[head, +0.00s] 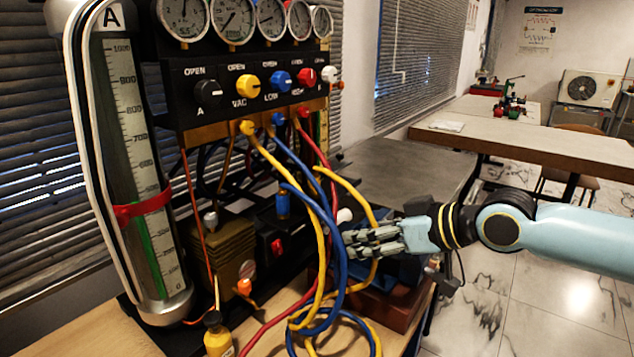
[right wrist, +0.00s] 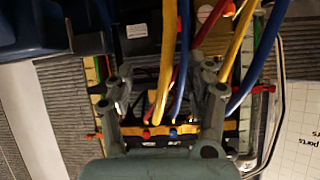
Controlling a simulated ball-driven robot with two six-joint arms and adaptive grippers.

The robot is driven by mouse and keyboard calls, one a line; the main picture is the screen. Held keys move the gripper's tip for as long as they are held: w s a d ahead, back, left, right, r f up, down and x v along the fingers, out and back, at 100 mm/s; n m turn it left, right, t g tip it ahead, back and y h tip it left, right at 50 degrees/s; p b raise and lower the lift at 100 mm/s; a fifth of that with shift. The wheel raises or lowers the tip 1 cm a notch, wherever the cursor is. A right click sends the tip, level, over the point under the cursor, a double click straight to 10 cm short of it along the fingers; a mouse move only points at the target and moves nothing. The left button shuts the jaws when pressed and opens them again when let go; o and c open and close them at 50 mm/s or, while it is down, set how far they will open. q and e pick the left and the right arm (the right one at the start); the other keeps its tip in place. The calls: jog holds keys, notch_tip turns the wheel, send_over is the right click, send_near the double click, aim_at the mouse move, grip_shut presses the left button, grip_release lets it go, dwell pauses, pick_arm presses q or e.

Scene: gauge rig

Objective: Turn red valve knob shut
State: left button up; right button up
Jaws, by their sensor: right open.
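The red valve knob (head: 307,78) is on the black panel of the gauge rig, right of the blue knob (head: 281,81) and left of a white knob (head: 329,74). My right gripper (head: 350,240) is open, well below and to the right of the red knob, near the hanging hoses. Its fingers point left in the head view. In the right wrist view the open fingers (right wrist: 160,85) have yellow and blue hoses showing between them; I cannot tell whether they touch. I cannot pick out the red knob there. My left gripper is not in view.
Yellow (head: 321,240), blue and red hoses hang in loops in front of the rig. A tall glass gauge column (head: 135,170) stands at left. A small yellow bottle (head: 217,335) stands at the front. A grey-topped table (head: 400,165) is behind my right arm.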

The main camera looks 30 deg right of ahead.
aim_at(312, 79)
jog(key=w+d+r+t+y, duration=0.1)
jog(key=w+d+r+t, duration=0.15)
jog(key=r, duration=0.55)
jog(key=w+d+r+t+y, duration=0.1)
jog(key=w+r, duration=0.2)
jog(key=r, duration=0.5)
jog(key=w+d+r+t, duration=0.1)
jog(key=w+r+t, duration=0.1)
jog(key=r, duration=0.5)
jog(key=shift+m, duration=0.3)
jog(key=x, duration=0.9)
jog(key=shift+w+r, duration=0.25)
jog(key=shift+w+a+f, duration=0.15)
jog(key=shift+w+a, duration=0.1)
jog(key=shift+w, duration=0.4)
jog(key=shift+c, duration=0.2)
grip_shut()
